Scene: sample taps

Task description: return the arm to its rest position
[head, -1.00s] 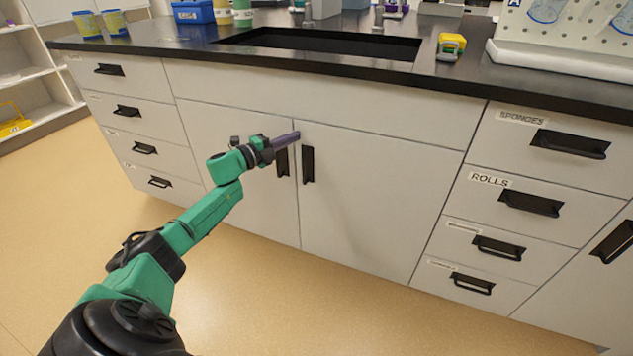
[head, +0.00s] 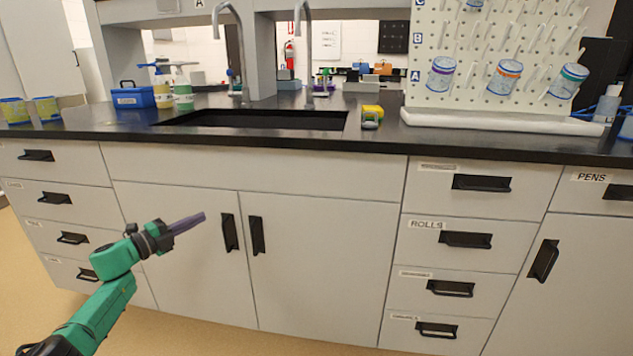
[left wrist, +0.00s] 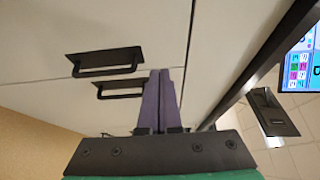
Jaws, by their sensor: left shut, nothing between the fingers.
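My left gripper (head: 203,216) has purple fingers, shut together with nothing between them. In the head view it is at the lower left, in front of the left sink cabinet door (head: 180,275). The fingertips point right, toward that door's black handle (head: 230,232), with a visible gap in the picture. In the left wrist view the closed fingers (left wrist: 160,76) stand before the white cabinet front and two black handles (left wrist: 105,62). How far the fingertips are from the door I cannot tell. My right gripper is in neither current view.
The black countertop (head: 385,140) has a sink (head: 255,119), taps (head: 305,50), a blue box (head: 133,97), bottles and a yellow-green item (head: 372,115). A white pegboard rack (head: 490,60) holds several beakers. Drawer handles (head: 465,240) stick out at right. Bare floor (head: 190,335) lies in front.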

